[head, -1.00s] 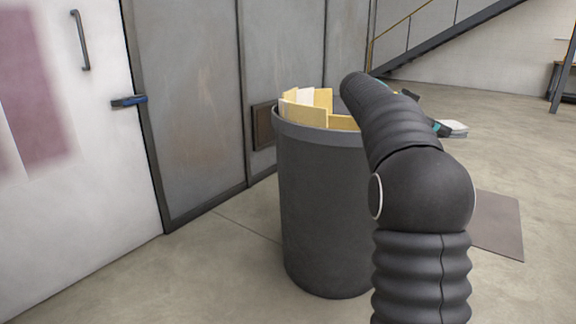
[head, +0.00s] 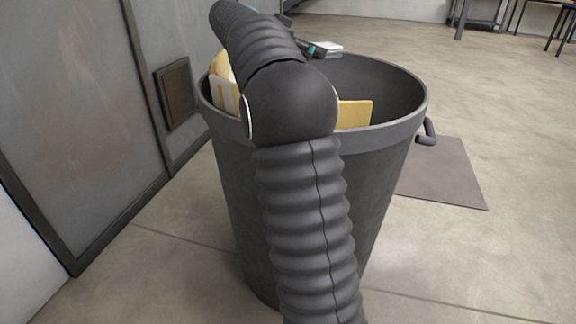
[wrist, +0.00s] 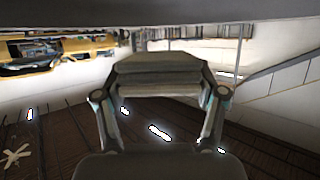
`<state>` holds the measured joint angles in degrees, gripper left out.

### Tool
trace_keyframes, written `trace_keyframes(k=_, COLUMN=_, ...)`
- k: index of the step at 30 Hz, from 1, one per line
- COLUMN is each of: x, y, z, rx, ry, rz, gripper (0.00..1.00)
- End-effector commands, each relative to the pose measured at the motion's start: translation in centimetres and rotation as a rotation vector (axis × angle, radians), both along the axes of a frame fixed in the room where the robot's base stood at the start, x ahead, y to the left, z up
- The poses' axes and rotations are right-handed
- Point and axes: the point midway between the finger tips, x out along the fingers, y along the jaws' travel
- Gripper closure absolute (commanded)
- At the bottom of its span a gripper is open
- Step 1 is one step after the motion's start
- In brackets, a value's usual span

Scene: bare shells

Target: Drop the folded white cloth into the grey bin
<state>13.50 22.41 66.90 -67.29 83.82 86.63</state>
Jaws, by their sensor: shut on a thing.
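The grey bin (head: 405,128) stands upright close in front of me in the head view, its open top visible. My arm crosses in front of it and hides part of its rim and inside. My gripper (head: 316,49) is beyond the arm, near the bin's far rim in the picture. It is shut on the folded white cloth (head: 332,46), which shows only as a small pale edge. In the wrist view, my gripper (wrist: 158,92) has the layered cloth (wrist: 157,66) between its fingers, where it looks greyish. I cannot tell exactly whether the cloth is over the opening.
Yellow and white boards (head: 354,113) stick up inside the bin, mostly at its left. A grey wall with a brown vent panel (head: 175,92) is close on the left. A flat brown mat (head: 445,172) lies right of the bin. Open floor spreads to the right.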

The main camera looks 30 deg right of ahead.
Motion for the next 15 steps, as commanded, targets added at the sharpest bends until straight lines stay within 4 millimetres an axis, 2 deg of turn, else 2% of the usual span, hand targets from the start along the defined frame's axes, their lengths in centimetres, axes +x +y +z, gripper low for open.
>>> trace_keyframes(k=5, x=0.0, y=0.0, z=-0.9, rx=0.000, ry=0.001, rz=0.000, gripper=0.64)
trace_keyframes(k=15, x=0.0, y=0.0, z=-4.5, rx=0.000, ry=0.002, rz=0.001, gripper=0.64)
